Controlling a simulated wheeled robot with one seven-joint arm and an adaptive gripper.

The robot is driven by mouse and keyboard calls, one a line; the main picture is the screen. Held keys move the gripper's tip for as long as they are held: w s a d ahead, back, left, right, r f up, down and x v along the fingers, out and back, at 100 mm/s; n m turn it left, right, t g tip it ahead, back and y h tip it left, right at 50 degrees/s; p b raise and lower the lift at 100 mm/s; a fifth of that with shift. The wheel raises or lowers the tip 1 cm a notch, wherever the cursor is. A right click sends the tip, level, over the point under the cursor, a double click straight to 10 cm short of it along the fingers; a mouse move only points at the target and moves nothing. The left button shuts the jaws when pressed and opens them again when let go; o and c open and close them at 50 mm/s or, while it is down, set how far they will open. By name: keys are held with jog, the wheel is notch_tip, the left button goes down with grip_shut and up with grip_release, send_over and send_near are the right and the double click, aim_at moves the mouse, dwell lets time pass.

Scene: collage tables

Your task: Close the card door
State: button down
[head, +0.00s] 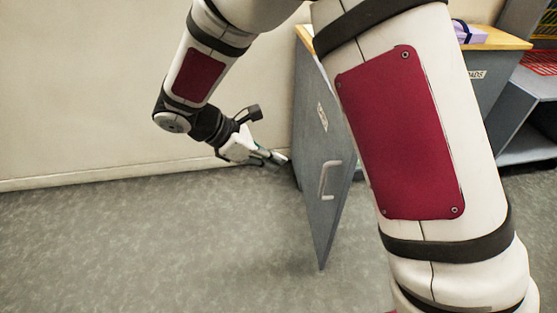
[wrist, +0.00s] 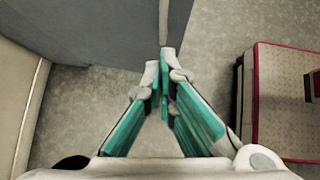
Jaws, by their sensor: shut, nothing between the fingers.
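The card door (head: 318,150) is a grey panel standing open at an angle from the cabinet, with a pale loop handle (head: 329,180) and a small label. My arm hides part of the door's right side and the cabinet behind it. My gripper (head: 285,160) is at the door's left, low near its far edge. In the wrist view my gripper (wrist: 166,62) is shut and empty, its green-padded fingers together.
A wood-topped grey cabinet (head: 494,85) with a label shows at right, a purple item (head: 468,33) on top. Grey shelving (head: 530,110) stands farther right. A wall (head: 80,90) runs along the left. Grey floor (head: 150,240) is clear in front. The wrist view shows a red-trimmed pinkish thing (wrist: 278,100) at right.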

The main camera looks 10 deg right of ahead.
jog(key=w+d+f+b, duration=0.1)
jog(key=d+f+b, duration=0.3)
jog(key=d, duration=0.5)
jog(key=shift+d+f, duration=0.15)
jog(key=shift+f, duration=0.5)
jog(key=shift+w, duration=0.1)
